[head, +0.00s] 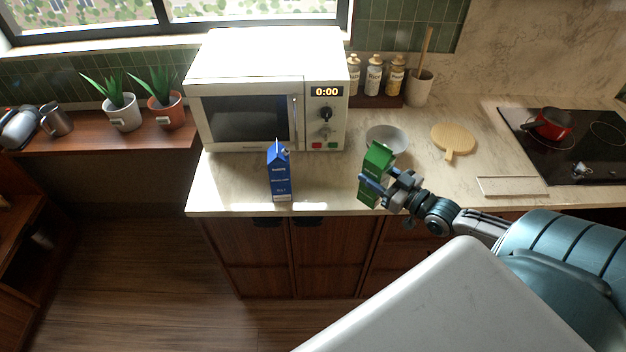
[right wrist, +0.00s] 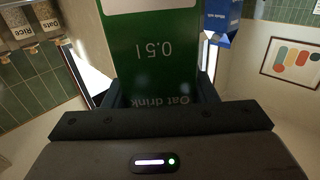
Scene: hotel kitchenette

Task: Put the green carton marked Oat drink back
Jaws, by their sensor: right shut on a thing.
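The green carton (head: 376,168) is in my right gripper (head: 372,187), at the front edge of the counter right of the blue carton. It is slightly tilted in the head view. In the right wrist view the green carton (right wrist: 152,60) fills the space between the fingers, with "Oat drink" and "0.5 l" upside down on its face. My right gripper is shut on it. Whether its base touches the counter is unclear. My left gripper is not in view.
A blue carton (head: 279,172) stands on the counter (head: 232,184) before the microwave (head: 262,90). A grey bowl (head: 387,138) and round wooden board (head: 453,139) lie behind the green carton. A red pot (head: 553,124) sits on the hob. Jars (head: 374,76) stand at the back.

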